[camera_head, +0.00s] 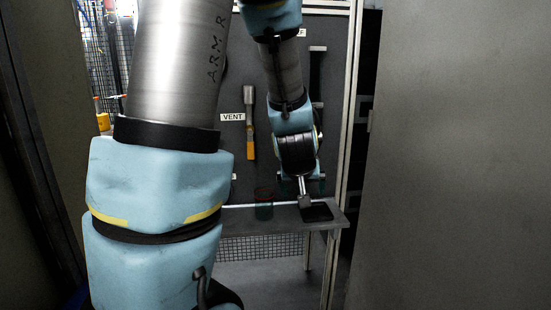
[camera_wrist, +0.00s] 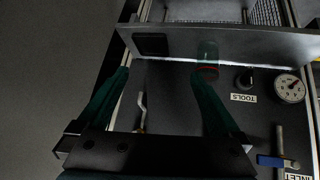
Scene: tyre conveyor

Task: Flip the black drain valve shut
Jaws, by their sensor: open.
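A long black handle (camera_head: 317,75) with a pale metal top hangs on the grey panel (camera_head: 235,90), partly hidden behind my arm. It may be the drain valve; I can read no drain label. My gripper (camera_head: 303,183) is below it, just above the shelf, pointing down. In the wrist view my gripper (camera_wrist: 164,85) has its two green fingers wide apart with nothing clamped. A small bent metal piece (camera_wrist: 141,105) shows between them, nearer the left finger; I cannot tell whether it belongs to the valve.
A shelf (camera_head: 235,223) carries a green cup (camera_head: 264,210) and a black pad (camera_head: 317,212). A yellow-handled lever (camera_head: 250,130) hangs beside the VENT label. The wrist view shows a gauge (camera_wrist: 290,88) and a blue handle (camera_wrist: 275,161) near INLET. A grey wall (camera_head: 460,150) stands right.

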